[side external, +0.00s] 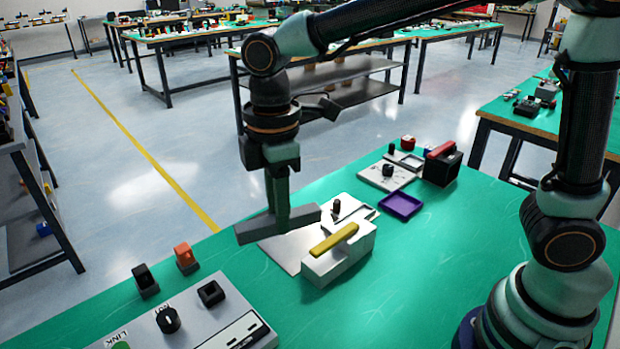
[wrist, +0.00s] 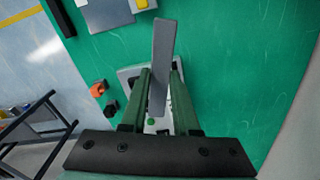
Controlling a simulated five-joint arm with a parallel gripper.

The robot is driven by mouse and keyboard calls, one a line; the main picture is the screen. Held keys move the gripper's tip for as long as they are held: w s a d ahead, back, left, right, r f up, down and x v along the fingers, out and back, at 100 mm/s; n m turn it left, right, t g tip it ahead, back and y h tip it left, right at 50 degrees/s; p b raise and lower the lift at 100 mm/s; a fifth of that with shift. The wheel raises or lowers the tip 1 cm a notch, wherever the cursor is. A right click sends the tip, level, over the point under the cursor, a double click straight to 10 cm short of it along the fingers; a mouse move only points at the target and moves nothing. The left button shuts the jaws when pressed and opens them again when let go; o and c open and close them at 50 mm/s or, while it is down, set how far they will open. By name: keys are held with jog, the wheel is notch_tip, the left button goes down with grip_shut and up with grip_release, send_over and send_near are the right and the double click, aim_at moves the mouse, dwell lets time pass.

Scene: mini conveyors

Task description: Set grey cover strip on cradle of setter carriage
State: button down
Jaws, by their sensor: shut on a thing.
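My gripper (side external: 278,205) is shut on the grey cover strip (side external: 300,215), a long plain bar held crosswise near its middle. The strip appears to be above the green table, at the left of the white block with a yellow bar on top (side external: 330,258). In the wrist view, the strip (wrist: 163,45) runs lengthwise between the two green fingers of my gripper (wrist: 161,78) and sticks out beyond them. A flat grey plate (side external: 285,255) lies beside the white block, partly hidden by the strip. I cannot tell which part is the setter carriage or its cradle.
A grey control panel (side external: 205,325) with a black knob stands at the front left. An orange block (side external: 186,258) and a black block (side external: 145,281) stand behind it. A purple tray (side external: 401,206) and a black box with red top (side external: 441,165) stand further back. The right front table is clear.

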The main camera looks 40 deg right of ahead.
jog(key=w+d+n, duration=0.2)
jog(key=w+d, duration=0.2)
jog(key=d, duration=1)
jog(key=w+d+n, duration=0.2)
jog(key=w+d, duration=0.2)
jog(key=d, duration=0.9)
notch_tip(320, 180, down, 19)
jog(key=shift+d+f, duration=0.15)
jog(key=shift+f, duration=0.15)
jog(key=c, duration=0.7)
grip_release()
jog(key=shift+o, duration=0.2)
